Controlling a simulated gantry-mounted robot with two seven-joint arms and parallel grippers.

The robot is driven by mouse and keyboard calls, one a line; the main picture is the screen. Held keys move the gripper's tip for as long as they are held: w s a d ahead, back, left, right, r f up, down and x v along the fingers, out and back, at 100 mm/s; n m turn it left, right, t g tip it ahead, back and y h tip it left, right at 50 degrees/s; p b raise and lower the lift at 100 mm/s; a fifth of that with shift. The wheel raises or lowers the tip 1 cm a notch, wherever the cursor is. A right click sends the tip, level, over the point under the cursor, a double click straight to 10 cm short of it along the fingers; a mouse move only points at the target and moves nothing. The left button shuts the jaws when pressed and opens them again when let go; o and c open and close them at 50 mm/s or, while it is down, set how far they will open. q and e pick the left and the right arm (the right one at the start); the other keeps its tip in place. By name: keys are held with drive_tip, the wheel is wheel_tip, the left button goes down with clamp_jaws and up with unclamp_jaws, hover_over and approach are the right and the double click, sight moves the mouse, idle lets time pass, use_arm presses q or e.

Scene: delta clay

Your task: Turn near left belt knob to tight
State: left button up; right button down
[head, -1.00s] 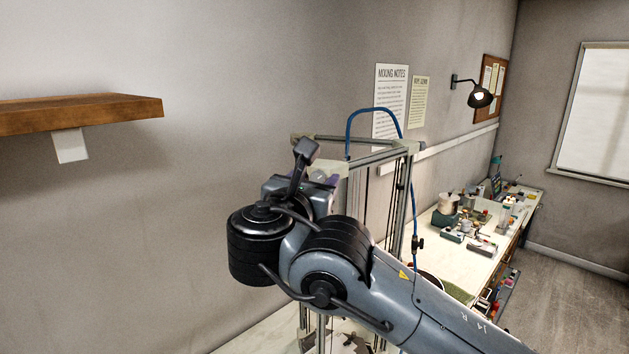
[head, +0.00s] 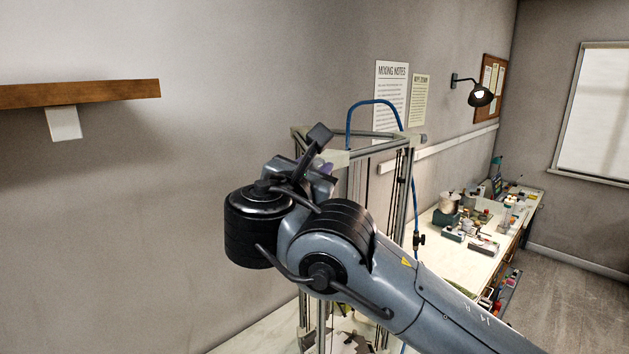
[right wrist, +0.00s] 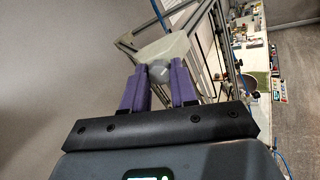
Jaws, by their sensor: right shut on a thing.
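The near left belt knob (right wrist: 160,73) is a small grey knob on a pale corner block (right wrist: 166,50) of the printer-like metal frame. My right gripper (right wrist: 160,76) has its two purple fingers on either side of the knob and is shut on it. In the head view, my right gripper (head: 327,169) shows only as a bit of purple by the near left top corner of the frame (head: 372,148). My wrist hides the knob there. The knob's tightness cannot be read. My left gripper is not in view.
A wooden shelf (head: 80,94) juts from the wall at left. A blue tube (head: 374,102) arches over the frame. A workbench (head: 447,252) with pots and small items stands behind at right. A lamp (head: 480,95) hangs on the wall.

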drive_tip(key=m+b, duration=1.1)
drive_tip(key=m, duration=0.5)
drive_tip(key=shift+m+h+b, duration=0.3)
drive_tip(key=shift+h+b, duration=0.05)
drive_tip(key=shift+h, duration=0.05)
drive_tip(key=shift+m, duration=0.6)
drive_tip(key=c, duration=0.9)
unclamp_jaws()
